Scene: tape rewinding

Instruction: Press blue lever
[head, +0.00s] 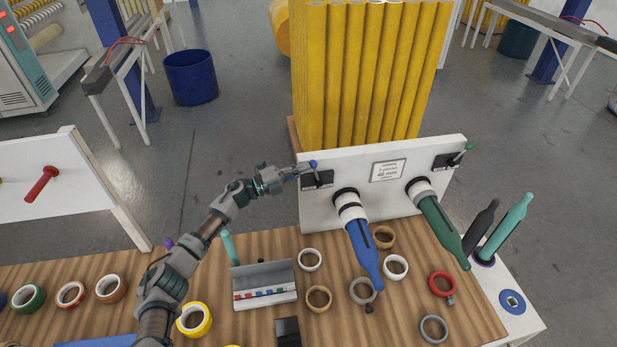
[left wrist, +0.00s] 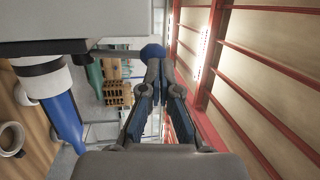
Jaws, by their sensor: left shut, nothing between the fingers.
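The blue lever (head: 313,163) has a round blue knob and sits on a black switch box at the upper left of the white panel (head: 340,207). My left gripper (head: 299,170) is shut and empty, with its fingertips right beside the knob. In the left wrist view, the blue knob (left wrist: 153,52) shows just past the closed fingertips (left wrist: 155,65). I cannot tell whether they touch. My right gripper is in neither view.
A green-knobbed lever (head: 469,147) is at the panel's right. A blue spindle (head: 362,250) and green spindle (head: 442,235) stick out below. Tape rolls, such as a red one (head: 442,284), lie on the wooden table (head: 400,325). Yellow rolls (head: 370,70) stand behind the panel.

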